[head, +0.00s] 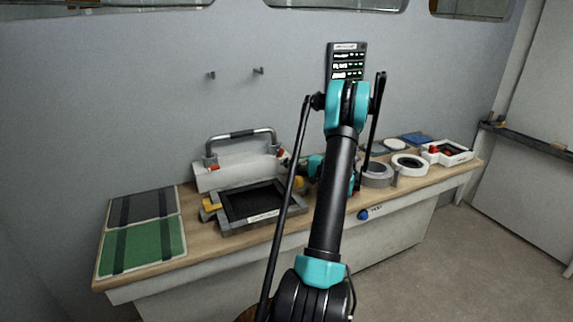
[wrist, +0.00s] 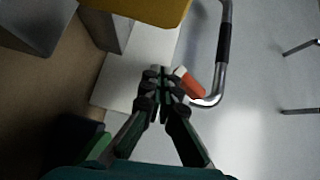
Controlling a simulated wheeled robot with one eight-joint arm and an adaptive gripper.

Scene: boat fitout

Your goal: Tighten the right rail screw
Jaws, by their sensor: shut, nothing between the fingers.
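The grab rail (head: 243,134) is a bent grey tube with a dark grip, mounted on a white block (head: 238,175) at the back of the bench. An orange-red part, seemingly the right rail screw (head: 284,159), is at the rail's right end, partly hidden by my arm. The wrist view shows the rail (wrist: 223,45), the white block (wrist: 125,78) and the orange part (wrist: 188,82) beside the rail's foot. My gripper (wrist: 163,73) is shut and empty, its tips close beside the orange part. Whether they touch it I cannot tell. A similar orange part (head: 212,166) is at the left end.
A grey-framed black tray (head: 253,201) with yellow corner pieces stands before the rail; one yellow piece (wrist: 150,8) is close in the wrist view. Green and dark mats (head: 142,246) lie at left. Round rings (head: 409,163) stand at right. Wall hooks (head: 258,71) are above.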

